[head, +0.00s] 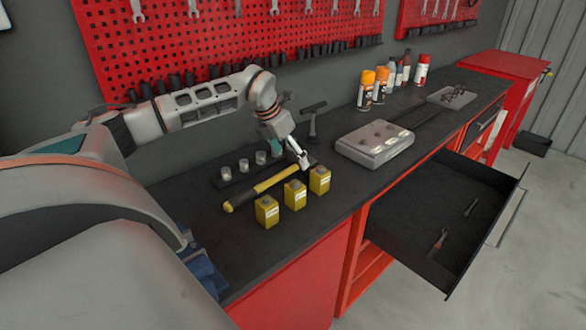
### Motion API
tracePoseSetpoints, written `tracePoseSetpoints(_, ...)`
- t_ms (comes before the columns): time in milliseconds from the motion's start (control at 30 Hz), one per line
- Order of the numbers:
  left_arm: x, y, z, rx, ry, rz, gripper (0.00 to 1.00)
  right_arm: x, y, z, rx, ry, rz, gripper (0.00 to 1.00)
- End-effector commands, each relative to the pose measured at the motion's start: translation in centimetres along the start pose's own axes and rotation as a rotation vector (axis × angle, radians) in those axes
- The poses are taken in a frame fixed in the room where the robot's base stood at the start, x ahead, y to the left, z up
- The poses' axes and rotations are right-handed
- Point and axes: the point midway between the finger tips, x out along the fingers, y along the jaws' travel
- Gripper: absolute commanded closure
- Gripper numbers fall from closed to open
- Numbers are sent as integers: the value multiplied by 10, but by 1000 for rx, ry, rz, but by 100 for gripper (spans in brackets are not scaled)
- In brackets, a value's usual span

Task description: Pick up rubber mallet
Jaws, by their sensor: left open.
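A tool with a yellow and black handle (262,190), which looks like the rubber mallet, lies diagonally on the dark bench top. Its far right end is under or behind my left gripper, so its head is not clear. My left gripper (290,156) is open, pointing down at the far end of the handle. I cannot tell whether its fingers touch the tool. My right gripper is not in view.
Three yellow boxes (295,194) stand just in front of the handle. Small grey cylinders (245,165) stand behind it. A dark T-shaped object (313,118) is behind the gripper. A grey case (375,145) lies to the right. An open drawer (440,215) juts out.

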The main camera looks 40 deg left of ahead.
Motion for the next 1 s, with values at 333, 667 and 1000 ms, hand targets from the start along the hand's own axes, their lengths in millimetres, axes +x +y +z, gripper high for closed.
tracePoseSetpoints(333, 45, -3, -4, -1, 2, 0, 22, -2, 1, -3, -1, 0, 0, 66)
tracePoseSetpoints(667, 50, -2, -4, 0, 0, 1, 27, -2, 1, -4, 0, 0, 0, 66)
tracePoseSetpoints(1000, 48, -2, -2, 0, -3, 1, 67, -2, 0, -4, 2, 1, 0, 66)
